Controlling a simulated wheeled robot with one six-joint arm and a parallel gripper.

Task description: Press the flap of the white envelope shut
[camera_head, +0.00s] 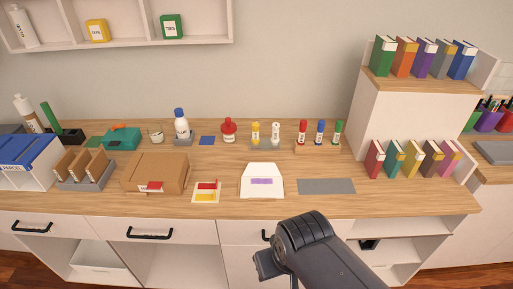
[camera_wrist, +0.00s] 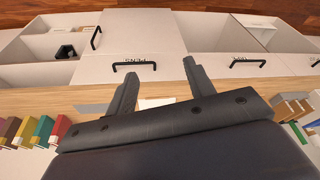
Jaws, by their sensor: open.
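The white envelope (camera_head: 262,187) lies flat on the wooden counter, near its front edge. Its flap (camera_head: 262,169) appears open and points to the back, with a purple strip across the envelope below it. In the wrist view, a white piece that looks like part of the envelope (camera_wrist: 157,103) shows between my fingers, mostly hidden by the gripper. My gripper (camera_wrist: 159,70) is open, with its two dark fingers spread and nothing between them. In the head view my dark arm is at the bottom, in front of the counter and apart from the envelope; its fingertips are not clear there.
A grey mat (camera_head: 326,186) lies right of the envelope, and a card with red and yellow pieces (camera_head: 206,197) lies left. A cardboard box (camera_head: 155,174) stands farther left. Behind stand glue bottles, markers (camera_head: 320,132) and a red-capped bottle (camera_head: 229,132). Drawer handles (camera_head: 150,234) jut out below.

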